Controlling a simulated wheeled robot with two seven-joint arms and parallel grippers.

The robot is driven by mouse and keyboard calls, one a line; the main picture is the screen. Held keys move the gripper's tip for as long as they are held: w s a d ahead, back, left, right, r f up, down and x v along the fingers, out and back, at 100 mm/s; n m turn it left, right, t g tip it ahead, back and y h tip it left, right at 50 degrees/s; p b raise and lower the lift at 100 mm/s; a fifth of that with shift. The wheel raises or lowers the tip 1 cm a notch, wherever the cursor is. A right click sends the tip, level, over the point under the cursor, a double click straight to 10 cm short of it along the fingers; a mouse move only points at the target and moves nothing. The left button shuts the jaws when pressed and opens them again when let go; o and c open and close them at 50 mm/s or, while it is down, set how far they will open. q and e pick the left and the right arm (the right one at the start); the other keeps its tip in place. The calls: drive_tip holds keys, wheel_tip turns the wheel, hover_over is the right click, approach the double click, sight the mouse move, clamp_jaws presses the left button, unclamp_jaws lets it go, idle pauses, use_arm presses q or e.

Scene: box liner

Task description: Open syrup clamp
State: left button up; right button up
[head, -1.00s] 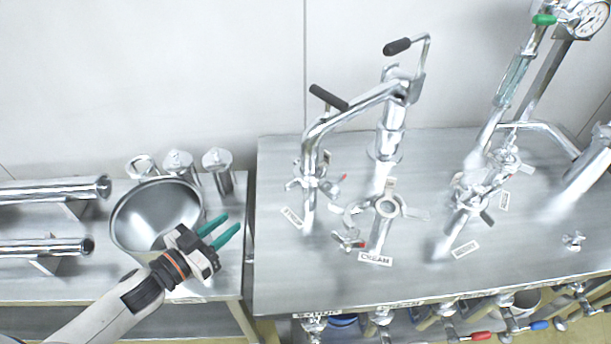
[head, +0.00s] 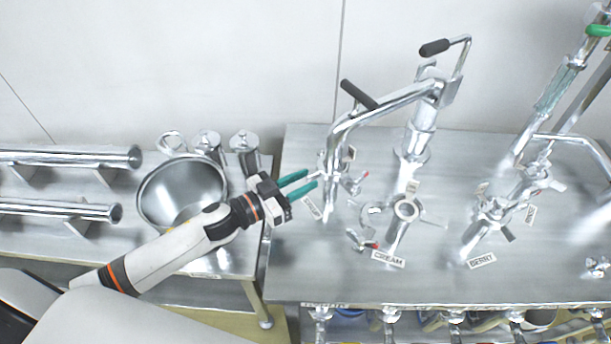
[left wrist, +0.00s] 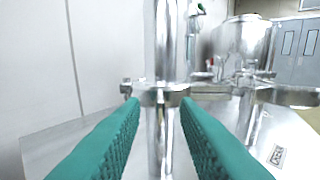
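My left gripper (head: 308,181) has green fingers set apart and is open and empty. In the head view its tips are just left of the leftmost upright pipe (head: 331,205) on the metal table, near a clamp with a small red-tipped handle (head: 354,185). In the left wrist view, that pipe (left wrist: 160,40) stands upright straight ahead, with a ring clamp (left wrist: 160,95) around it, level with and just past the gap between the fingertips (left wrist: 160,103). I cannot tell whether they touch it. The clamp looks closed around the pipe. The small label (head: 312,208) beside it is unreadable. My right gripper is not in view.
A steel bowl (head: 160,190) and several lidded canisters (head: 245,145) stand on the left bench. The clamps at the CREAM label (head: 388,259) and BERRY label (head: 482,261) stand to the right. A black-handled bent pipe (head: 385,103) rises above.

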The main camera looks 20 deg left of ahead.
use_arm(q)
drive_tip(key=shift+w+d, duration=0.4)
drive_tip(key=shift+w, duration=0.05)
clamp_jaws()
